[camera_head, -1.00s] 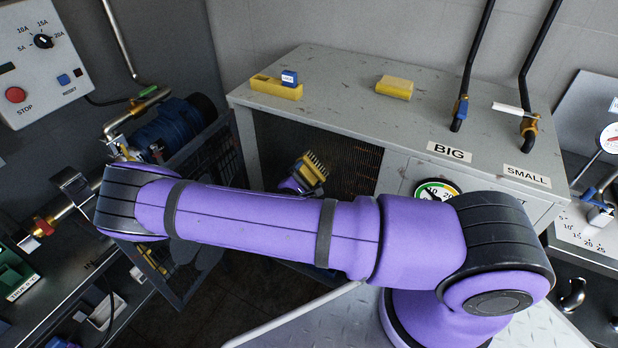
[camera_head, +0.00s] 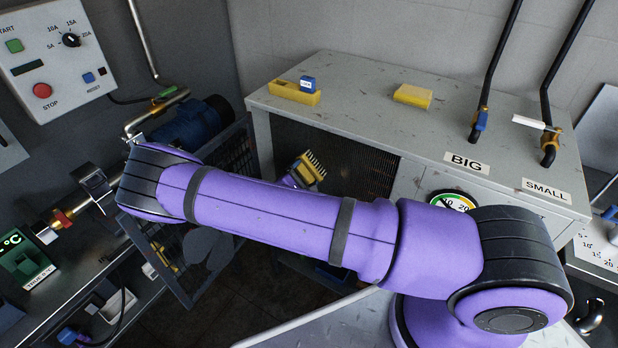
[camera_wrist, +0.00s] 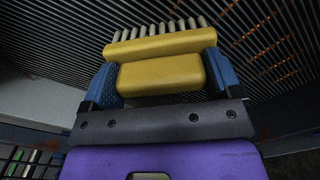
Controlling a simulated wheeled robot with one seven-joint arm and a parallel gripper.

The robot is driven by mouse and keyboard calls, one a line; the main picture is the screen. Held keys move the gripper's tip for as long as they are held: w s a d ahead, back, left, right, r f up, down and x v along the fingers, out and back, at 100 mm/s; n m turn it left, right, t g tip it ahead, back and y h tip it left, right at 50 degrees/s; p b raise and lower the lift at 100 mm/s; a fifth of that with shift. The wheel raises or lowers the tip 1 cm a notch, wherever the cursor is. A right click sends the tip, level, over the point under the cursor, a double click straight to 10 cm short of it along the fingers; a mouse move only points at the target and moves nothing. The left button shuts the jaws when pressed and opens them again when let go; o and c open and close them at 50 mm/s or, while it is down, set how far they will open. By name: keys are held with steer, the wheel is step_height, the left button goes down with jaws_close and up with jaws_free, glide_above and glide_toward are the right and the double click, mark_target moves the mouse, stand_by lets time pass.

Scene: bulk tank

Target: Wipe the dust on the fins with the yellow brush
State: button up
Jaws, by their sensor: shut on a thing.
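The yellow brush (camera_head: 308,169) is in my gripper in front of the dark finned opening of the grey cabinet. In the wrist view the brush (camera_wrist: 160,62) lies between the blue fingers of my gripper (camera_wrist: 162,82), with its pale bristles pointing away toward the fins (camera_wrist: 262,45). I cannot tell whether the bristles touch the fins. Orange-brown marks (camera_wrist: 284,73) show on the fins at the right of the wrist view. In the head view the fins (camera_head: 358,168) fill the cabinet's front, and my arm hides their lower part.
On the cabinet top (camera_head: 365,110) are a yellow tray (camera_head: 294,93) with a blue block (camera_head: 308,84) and a yellow block (camera_head: 412,96). A blue motor (camera_head: 192,125) and mesh guard are at left.

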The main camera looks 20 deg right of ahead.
steer(key=w+a, duration=0.2)
steer(key=shift+w+a, duration=0.15)
steer(key=shift+w, duration=0.25)
stand_by(0.4)
steer(key=shift+v, duration=3)
steer(key=shift+s+a, duration=0.1)
steer(key=shift+v, duration=1.35)
